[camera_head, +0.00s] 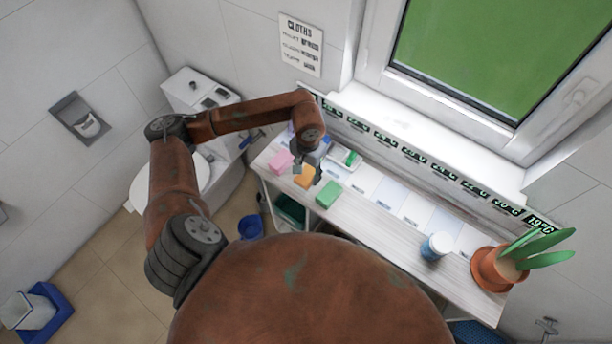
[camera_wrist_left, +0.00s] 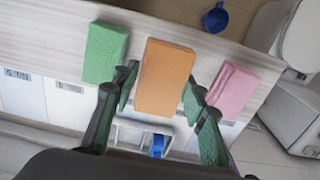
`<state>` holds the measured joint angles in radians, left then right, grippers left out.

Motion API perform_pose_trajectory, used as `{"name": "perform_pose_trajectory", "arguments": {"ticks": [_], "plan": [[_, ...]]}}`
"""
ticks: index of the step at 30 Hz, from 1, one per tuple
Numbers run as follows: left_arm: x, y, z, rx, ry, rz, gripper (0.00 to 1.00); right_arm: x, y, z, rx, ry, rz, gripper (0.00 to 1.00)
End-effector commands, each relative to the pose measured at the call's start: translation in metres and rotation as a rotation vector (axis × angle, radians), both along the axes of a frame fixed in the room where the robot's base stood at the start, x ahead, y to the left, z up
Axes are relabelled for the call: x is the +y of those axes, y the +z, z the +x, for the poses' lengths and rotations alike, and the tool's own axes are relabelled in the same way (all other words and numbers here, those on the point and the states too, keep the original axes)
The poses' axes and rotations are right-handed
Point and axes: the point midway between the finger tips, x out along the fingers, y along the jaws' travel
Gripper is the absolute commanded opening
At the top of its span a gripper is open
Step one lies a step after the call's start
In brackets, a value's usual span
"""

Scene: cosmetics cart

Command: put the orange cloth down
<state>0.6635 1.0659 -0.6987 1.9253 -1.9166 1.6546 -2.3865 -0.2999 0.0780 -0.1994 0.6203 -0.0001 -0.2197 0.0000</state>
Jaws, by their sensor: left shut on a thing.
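The orange cloth (camera_wrist_left: 166,77) is a folded block between the fingers of my left gripper (camera_wrist_left: 158,92) in the left wrist view. The gripper is shut on it. In the head view the left gripper (camera_head: 308,170) is over the left part of the cart top, with the orange cloth (camera_head: 303,180) showing below it. A pink cloth (camera_head: 281,162) lies to its left and a green cloth (camera_head: 328,194) to its right. Whether the orange cloth touches the cart top is hard to tell. My right gripper is not in view.
The cart top (camera_head: 378,226) has a row of labelled cards. A blue-and-white jar (camera_head: 436,246) and a potted plant (camera_head: 497,268) stand on its right part. A small tray (camera_head: 347,158) is behind the cloths. A toilet (camera_head: 178,187) stands left of the cart.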

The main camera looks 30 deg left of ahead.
Motion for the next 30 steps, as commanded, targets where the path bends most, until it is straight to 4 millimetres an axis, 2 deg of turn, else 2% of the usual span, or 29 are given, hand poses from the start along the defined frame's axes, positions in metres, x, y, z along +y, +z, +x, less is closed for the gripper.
{"name": "perform_pose_trajectory", "arguments": {"ticks": [8,14,21,22,30], "plan": [[0.014,-0.021,0.008,0.003,0.002,-0.001,0.2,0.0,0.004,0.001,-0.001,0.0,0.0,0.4],[0.013,-0.046,0.008,0.002,0.0,-0.003,0.2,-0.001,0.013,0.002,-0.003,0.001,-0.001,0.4],[0.013,-0.05,0.009,0.0,-0.002,-0.001,0.2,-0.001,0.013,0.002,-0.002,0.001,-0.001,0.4],[0.013,-0.05,0.008,0.0,-0.002,-0.001,0.41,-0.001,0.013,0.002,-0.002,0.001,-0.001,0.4],[0.013,-0.05,0.008,0.0,-0.001,-0.001,0.57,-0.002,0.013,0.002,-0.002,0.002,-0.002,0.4]]}}
